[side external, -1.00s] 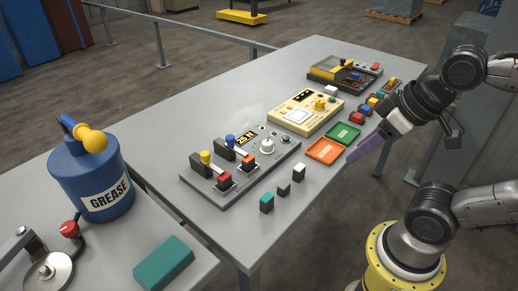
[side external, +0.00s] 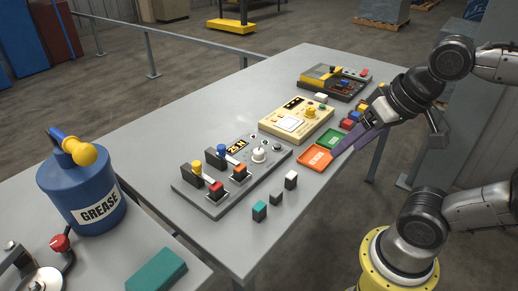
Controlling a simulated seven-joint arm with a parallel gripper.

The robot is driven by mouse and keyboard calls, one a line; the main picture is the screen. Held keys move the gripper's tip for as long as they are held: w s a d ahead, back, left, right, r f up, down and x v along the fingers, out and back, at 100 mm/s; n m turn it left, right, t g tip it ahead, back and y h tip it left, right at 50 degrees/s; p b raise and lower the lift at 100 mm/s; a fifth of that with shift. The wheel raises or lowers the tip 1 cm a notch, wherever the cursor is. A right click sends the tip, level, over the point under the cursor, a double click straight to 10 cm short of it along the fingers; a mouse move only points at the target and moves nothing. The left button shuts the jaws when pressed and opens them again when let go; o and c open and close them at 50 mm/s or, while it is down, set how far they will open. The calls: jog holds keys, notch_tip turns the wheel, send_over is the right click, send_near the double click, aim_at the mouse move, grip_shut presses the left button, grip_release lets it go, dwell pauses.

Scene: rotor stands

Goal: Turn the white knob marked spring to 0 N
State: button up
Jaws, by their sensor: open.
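The white knob (side external: 259,154) stands upright on the grey panel (side external: 208,207), at its far right part. Its marking is too small to read. Beside it, a small display (side external: 237,146) shows yellow characters that look like 25 N. My gripper (side external: 346,150) has long purple fingers and is open and empty. It appears to the right of the knob, by the orange tray at the table's right edge, clear of the knob. No part of the knob is hidden by the gripper.
The grey panel also carries levers with yellow, blue, red and orange parts. Teal, dark and white blocks (side external: 291,180) stand in front of it. An orange tray (side external: 317,159), a green tray and a cream panel (side external: 278,134) lie beyond. A blue grease can (side external: 80,185) stands left.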

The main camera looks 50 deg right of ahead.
jog(key=w+r+m, duration=0.5)
jog(key=w+m, duration=0.1)
jog(key=w, duration=0.1)
jog(key=m+g, duration=0.6)
jog(key=m, duration=0.4)
send_over(259, 151)
notch_tip(259, 151, down, 10)
notch_tip(259, 151, down, 14)
jog(key=shift+w+d+f, duration=0.1)
grip_shut()
